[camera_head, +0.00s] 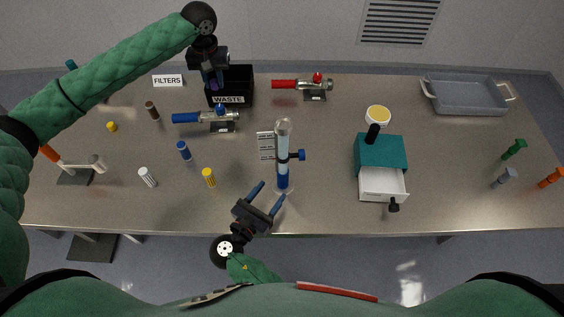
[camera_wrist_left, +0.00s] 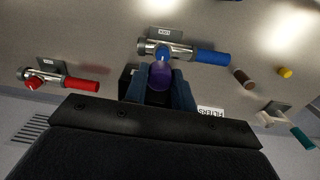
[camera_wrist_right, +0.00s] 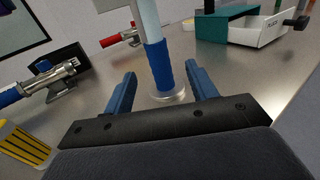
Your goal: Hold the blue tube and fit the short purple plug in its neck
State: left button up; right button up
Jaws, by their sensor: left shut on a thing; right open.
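The blue tube (camera_head: 283,178) stands upright on a round clear base, with a blue sleeve low down, a pale upper part and a blue side knob. My right gripper (camera_head: 268,196) is open just in front of it. In the right wrist view the blue sleeve (camera_wrist_right: 159,66) shows between and beyond the fingers, with no visible contact. My left gripper (camera_head: 213,82) is shut on the purple plug (camera_wrist_left: 160,76), above the waste box. The plug's lower end is hidden. I cannot tell whether the tube's neck (camera_head: 283,124) is open.
The black waste box (camera_head: 239,97) is under my left gripper. A blue-handled metal vessel (camera_head: 206,117) and a red-handled one (camera_head: 303,84) lie on stands. A teal drawer box (camera_head: 379,153) with its drawer open stands right of the tube. Several small plugs stand at left.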

aim_at(279, 179)
jog(key=x, duration=0.5)
jog(key=shift+w+a+f, duration=0.15)
jog(key=shift+a+f, duration=0.05)
jog(key=shift+a, duration=0.05)
jog(key=shift+x, duration=2.35)
jog(key=shift+r, duration=0.1)
jog(key=c, duration=0.9)
jog(key=o, duration=0.9)
jog(key=shift+c, duration=0.3)
jog(key=c, duration=1.1)
jog(key=shift+c, duration=0.2)
